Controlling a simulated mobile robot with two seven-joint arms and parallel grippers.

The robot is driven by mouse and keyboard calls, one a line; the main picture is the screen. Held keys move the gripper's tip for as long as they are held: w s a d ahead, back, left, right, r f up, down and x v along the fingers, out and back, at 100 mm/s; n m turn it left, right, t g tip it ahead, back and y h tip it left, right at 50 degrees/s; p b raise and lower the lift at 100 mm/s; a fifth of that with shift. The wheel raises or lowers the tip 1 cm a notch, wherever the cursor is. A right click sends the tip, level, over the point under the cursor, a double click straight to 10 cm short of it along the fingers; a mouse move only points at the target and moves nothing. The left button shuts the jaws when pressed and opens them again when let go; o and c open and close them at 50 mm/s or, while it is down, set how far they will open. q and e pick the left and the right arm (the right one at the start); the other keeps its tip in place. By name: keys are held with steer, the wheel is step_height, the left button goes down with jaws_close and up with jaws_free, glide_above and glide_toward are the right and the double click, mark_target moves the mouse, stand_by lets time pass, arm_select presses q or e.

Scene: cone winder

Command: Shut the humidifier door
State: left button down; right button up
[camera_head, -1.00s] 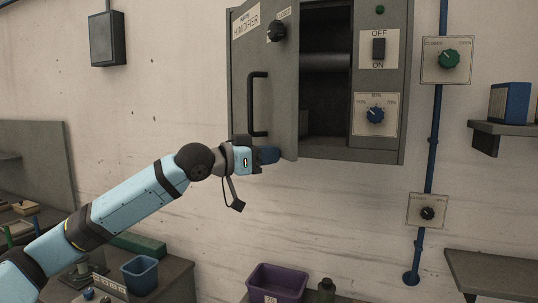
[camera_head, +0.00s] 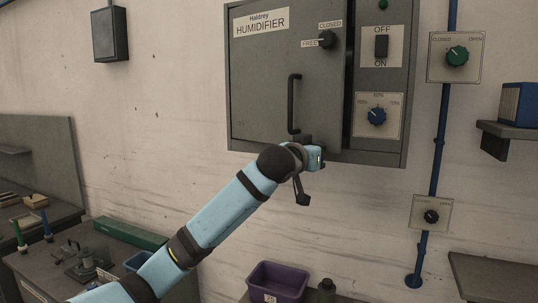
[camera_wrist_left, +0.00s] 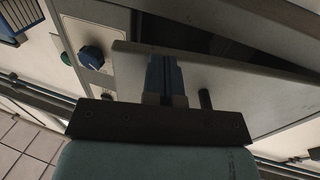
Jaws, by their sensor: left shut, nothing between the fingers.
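The humidifier door (camera_head: 265,85) is a grey panel, nearly flush with its cabinet (camera_head: 400,145); a narrow dark gap shows along its right edge. My right gripper is not in view.
A purple bin (camera_head: 278,281) stands below. The wall beneath the cabinet is clear.

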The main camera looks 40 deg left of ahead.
arm_select(q)
steer(key=w+n+y, duration=0.1)
steer(key=w+y, duration=0.1)
steer(key=w, duration=0.1)
steer(key=shift+r, duration=0.15)
steer(key=shift+w+n+y, duration=0.4)
steer(key=shift+w+y, duration=0.1)
steer(key=shift+w, duration=0.25)
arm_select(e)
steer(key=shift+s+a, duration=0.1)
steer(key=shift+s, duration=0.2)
arm_select(q)
steer(key=shift+a, duration=0.1)
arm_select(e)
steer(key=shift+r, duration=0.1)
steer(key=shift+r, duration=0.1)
